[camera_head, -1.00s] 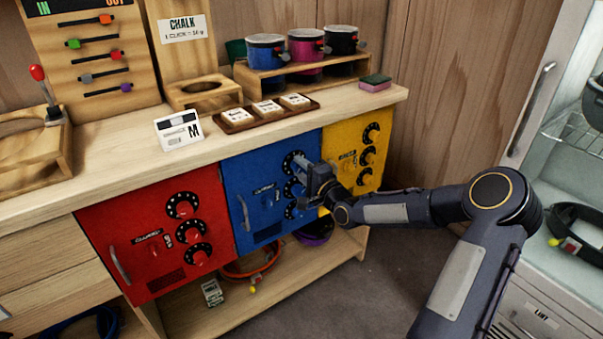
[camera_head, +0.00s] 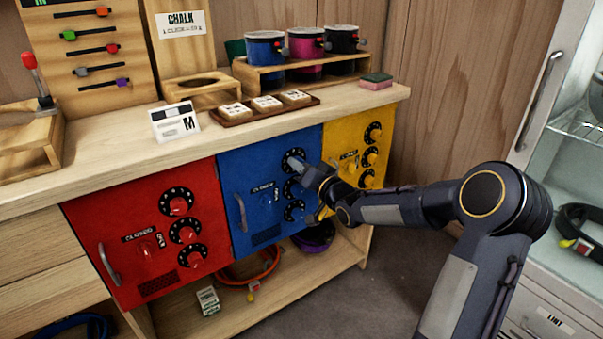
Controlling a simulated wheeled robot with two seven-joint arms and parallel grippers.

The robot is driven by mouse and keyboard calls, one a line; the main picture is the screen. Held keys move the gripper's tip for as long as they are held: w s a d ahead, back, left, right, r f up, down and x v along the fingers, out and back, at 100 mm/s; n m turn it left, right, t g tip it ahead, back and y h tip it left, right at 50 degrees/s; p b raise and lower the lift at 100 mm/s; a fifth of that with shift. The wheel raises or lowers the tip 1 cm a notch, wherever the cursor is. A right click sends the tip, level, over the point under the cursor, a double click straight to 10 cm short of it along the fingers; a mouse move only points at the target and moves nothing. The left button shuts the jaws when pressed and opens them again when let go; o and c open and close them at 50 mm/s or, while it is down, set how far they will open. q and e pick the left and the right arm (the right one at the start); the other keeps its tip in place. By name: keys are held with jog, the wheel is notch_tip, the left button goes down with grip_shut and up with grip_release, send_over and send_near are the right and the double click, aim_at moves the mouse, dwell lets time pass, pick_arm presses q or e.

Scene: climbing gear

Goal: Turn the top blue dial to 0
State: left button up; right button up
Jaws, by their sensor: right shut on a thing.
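The blue door (camera_head: 252,220) is in the middle of the cabinet front, with a column of dials on its right side. The top blue dial (camera_head: 294,158) has a black ring with white marks; my gripper hides part of it. My right gripper (camera_head: 303,165) reaches in from the right and is shut on the top blue dial's knob. The middle blue dial (camera_head: 290,188) is partly hidden behind my gripper. The bottom blue dial (camera_head: 294,211) shows below it. The dial's exact setting is too small to read. My left gripper is not in view.
A red door (camera_head: 135,225) with dials is to the left and a yellow door (camera_head: 345,135) to the right. The counter holds a tray (camera_head: 240,118) of blocks, a card marked M (camera_head: 175,122) and a rack (camera_head: 270,80) of pots. A glass-fronted cabinet (camera_head: 535,100) stands at right.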

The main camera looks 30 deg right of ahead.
jog(key=n+b, duration=1.3)
jog(key=n, duration=2.1)
dwell(0.3)
jog(key=o, duration=1)
jog(key=shift+n, duration=0.3)
jog(key=shift+c, duration=0.2)
jog(key=shift+s, duration=0.1)
